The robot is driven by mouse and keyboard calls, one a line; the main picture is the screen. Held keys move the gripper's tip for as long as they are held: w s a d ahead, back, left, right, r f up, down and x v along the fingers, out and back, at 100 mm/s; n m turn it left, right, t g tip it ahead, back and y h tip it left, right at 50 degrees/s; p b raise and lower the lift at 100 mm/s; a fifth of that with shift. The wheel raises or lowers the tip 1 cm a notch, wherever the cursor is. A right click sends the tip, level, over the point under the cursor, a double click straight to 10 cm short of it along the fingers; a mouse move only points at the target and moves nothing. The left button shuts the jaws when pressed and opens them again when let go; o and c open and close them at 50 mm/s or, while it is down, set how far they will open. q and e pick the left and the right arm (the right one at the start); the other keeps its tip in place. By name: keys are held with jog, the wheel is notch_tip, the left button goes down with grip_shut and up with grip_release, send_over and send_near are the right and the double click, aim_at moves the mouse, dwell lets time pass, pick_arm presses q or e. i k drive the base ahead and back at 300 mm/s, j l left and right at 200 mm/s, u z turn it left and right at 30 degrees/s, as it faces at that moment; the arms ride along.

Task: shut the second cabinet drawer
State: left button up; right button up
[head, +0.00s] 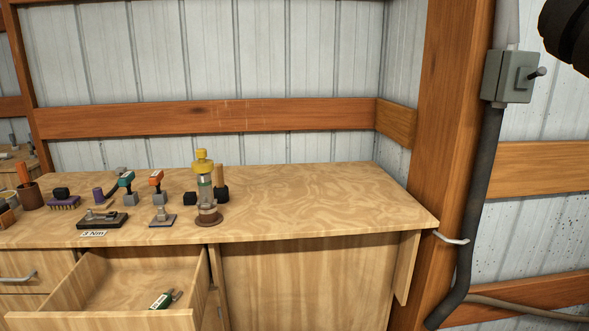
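A wooden cabinet drawer (118,284) stands pulled open beneath the workbench at the lower left in the head view. Its front panel is partly cut off by the bottom edge. A small green and white item with grey prongs (162,300) lies inside, near the front right. Neither of my grippers shows in this view.
The wooden benchtop (310,195) is clear on its right half. Several small tools stand on its left, including a yellow-topped bottle (203,175) and a dark-based device (102,219). A wooden post (447,130) and a grey switch box (508,77) are at the right.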

aim_at(109, 289)
jog(key=u, duration=1.3)
jog(key=l+z, duration=0.25)
jog(key=z, duration=0.15)
